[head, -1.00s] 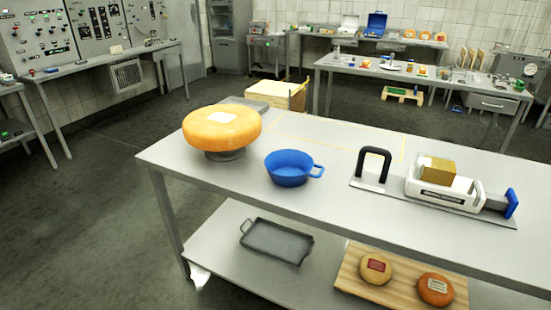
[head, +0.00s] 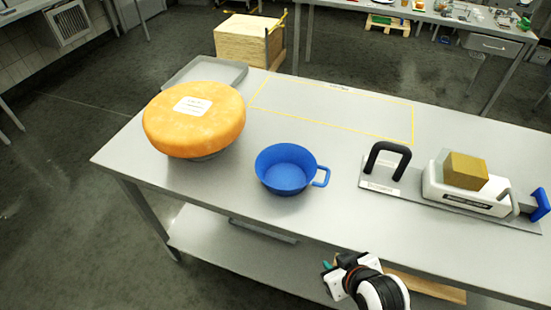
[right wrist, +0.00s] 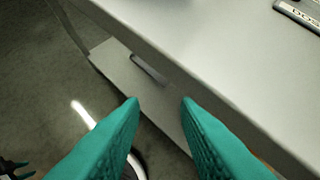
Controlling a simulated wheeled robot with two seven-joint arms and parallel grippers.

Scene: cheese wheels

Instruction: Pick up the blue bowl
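The blue bowl (head: 286,172) stands upright on the metal table (head: 330,216), with its handle pointing right. My right gripper (head: 328,266) is at the table's front edge, in front of the bowl and a little to its right, apart from it. In the right wrist view its two teal fingers (right wrist: 160,102) are spread with nothing between them; the table edge and lower shelf show beyond. The bowl is not in the right wrist view.
A large orange cheese wheel (head: 194,122) on a dark stand is left of the bowl. A black handle (head: 386,160) on a plate and a white device with a yellow block (head: 466,171) are to the right. A yellow-outlined area (head: 335,108) behind is clear.

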